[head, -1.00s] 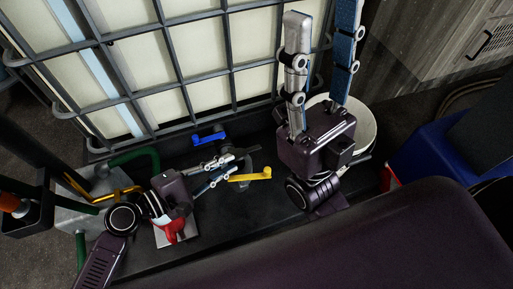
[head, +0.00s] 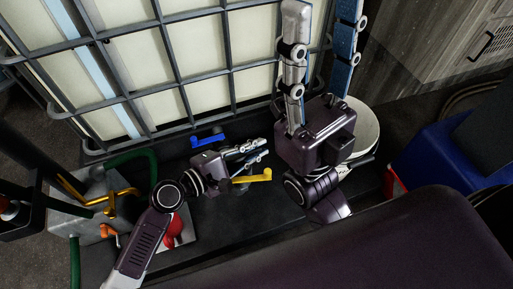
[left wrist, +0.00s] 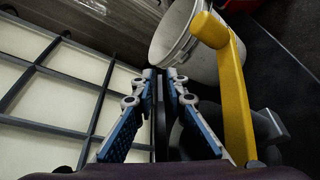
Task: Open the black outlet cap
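My left gripper (head: 264,150) reaches in above the black tray, beside the outlet valve with the yellow lever (head: 252,177). The yellow lever (left wrist: 235,90) stands just right of the fingers. Dark round valve parts (left wrist: 190,138) show low behind the right finger; I cannot make out the black outlet cap for certain. In the head view the left gripper hides most of the outlet. My right gripper (head: 324,20) is wide open and empty, fingers toward the cage.
A caged white tank (head: 160,60) stands behind the tray. A blue lever (head: 208,140) sits at its foot. A white bucket (head: 363,130) is partly behind my right gripper. At left are a metal box (head: 90,205) with yellow handles, a green hose (head: 135,157) and a red object (head: 173,231).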

